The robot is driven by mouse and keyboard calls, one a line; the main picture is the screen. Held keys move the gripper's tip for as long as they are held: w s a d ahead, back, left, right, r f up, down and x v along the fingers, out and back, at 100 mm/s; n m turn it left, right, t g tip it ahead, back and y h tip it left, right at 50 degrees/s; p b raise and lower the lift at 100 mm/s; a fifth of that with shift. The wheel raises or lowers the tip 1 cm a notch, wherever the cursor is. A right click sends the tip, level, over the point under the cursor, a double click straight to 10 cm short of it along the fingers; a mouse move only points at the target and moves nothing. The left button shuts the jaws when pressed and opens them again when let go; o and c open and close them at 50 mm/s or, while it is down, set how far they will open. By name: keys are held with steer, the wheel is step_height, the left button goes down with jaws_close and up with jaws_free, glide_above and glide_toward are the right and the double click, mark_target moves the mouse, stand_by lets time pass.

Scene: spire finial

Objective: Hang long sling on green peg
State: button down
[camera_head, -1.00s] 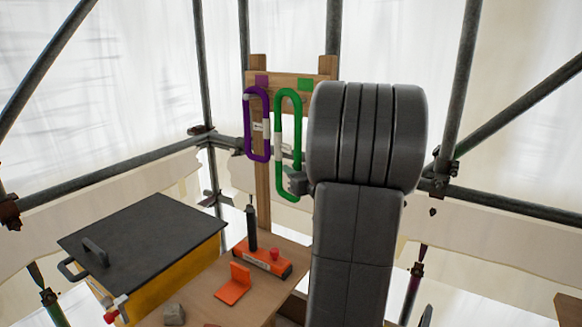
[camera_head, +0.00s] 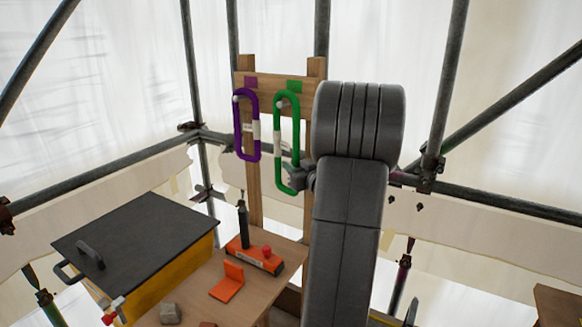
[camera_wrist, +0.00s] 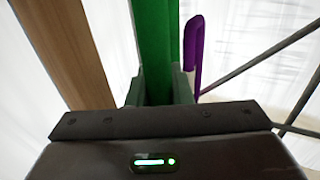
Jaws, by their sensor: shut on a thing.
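The long green sling (camera_head: 277,150), an upright loop with a white band, is in front of the wooden rack. My gripper (camera_head: 299,176) is shut on its lower right side; the wrist view shows the green strap (camera_wrist: 156,45) between the fingers (camera_wrist: 158,88). The sling's top is just below and slightly left of the green square (camera_head: 295,86) on the rack's board. A small pale tip, perhaps the green peg (camera_head: 284,103), shows at the loop's top; I cannot tell whether the sling bears on it. The shorter purple sling (camera_head: 239,130) hangs at left, below a purple square.
The wooden rack (camera_head: 254,190) stands behind the table (camera_head: 200,300). The table carries an orange tool (camera_head: 255,255), an orange bracket (camera_head: 228,282) and a grey block (camera_head: 171,314). A dark-lidded yellow box (camera_head: 135,240) is at left. Scaffold poles surround the rack.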

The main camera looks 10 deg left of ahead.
steer(key=shift+w+d+f+b, duration=0.1)
steer(key=shift+w+f+b, duration=0.2)
steer(key=shift+b, duration=0.7)
steer(key=shift+w+b, duration=0.1)
steer(key=shift+b, duration=0.4)
steer(key=c, duration=1.2)
jaws_free()
steer(key=b+v, duration=0.4)
steer(key=v, duration=1)
steer(key=shift+w, duration=0.1)
